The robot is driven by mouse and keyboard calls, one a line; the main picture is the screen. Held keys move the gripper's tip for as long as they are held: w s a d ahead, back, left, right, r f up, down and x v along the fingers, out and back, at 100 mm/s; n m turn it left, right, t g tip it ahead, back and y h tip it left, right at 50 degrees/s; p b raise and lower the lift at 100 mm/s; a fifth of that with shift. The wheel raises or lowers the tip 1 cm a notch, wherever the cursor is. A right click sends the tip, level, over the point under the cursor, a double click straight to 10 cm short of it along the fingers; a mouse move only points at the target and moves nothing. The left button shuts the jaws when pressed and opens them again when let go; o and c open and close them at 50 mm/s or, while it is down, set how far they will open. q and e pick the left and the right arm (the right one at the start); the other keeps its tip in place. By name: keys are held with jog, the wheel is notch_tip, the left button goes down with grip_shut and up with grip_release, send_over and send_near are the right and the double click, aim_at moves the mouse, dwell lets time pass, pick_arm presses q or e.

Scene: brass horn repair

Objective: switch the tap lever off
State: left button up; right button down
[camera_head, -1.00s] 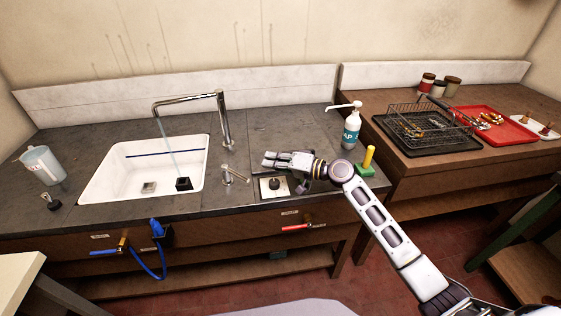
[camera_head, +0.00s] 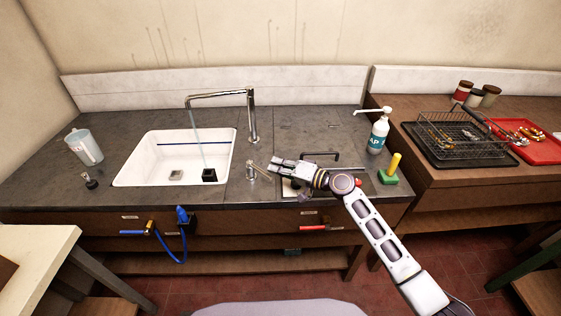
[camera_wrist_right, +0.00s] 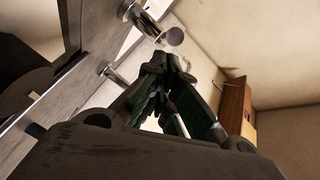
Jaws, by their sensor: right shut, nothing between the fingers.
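The chrome tap (camera_head: 250,118) stands behind the sink's right side, and a thin stream of water (camera_head: 199,145) falls from its spout. The tap lever (camera_head: 259,172) is a short chrome piece on the counter right of the sink, with a thin arm tilted up. My right gripper (camera_head: 276,164) is shut and empty, with its fingertips just right of the lever; I cannot tell whether they touch. In the right wrist view, the closed fingertips (camera_wrist_right: 162,62) point toward chrome fittings. My left gripper is not in view.
The white sink (camera_head: 134,174) holds a dark block (camera_head: 209,175). A soap bottle (camera_head: 379,134), a yellow-handled green brush (camera_head: 389,174) and a wire rack (camera_head: 450,132) lie to the right. A clear jug (camera_head: 86,149) stands left. My arm partly covers a plate on the counter.

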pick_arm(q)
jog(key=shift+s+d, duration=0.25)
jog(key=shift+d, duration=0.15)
pick_arm(e)
jog(key=shift+s+f, duration=0.1)
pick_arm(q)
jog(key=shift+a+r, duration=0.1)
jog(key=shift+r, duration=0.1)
pick_arm(e)
jog(key=shift+s, duration=0.1)
pick_arm(q)
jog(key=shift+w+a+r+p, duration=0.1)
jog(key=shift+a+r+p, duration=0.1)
jog(key=shift+p, duration=0.2)
pick_arm(e)
jog(key=shift+s+a+t, duration=0.15)
jog(key=shift+a+t, duration=0.05)
jog(key=shift+t, duration=0.1)
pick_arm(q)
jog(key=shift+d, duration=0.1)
pick_arm(e)
jog(key=shift+m, duration=0.3)
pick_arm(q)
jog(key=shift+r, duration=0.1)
pick_arm(e)
jog(key=shift+h, duration=0.3)
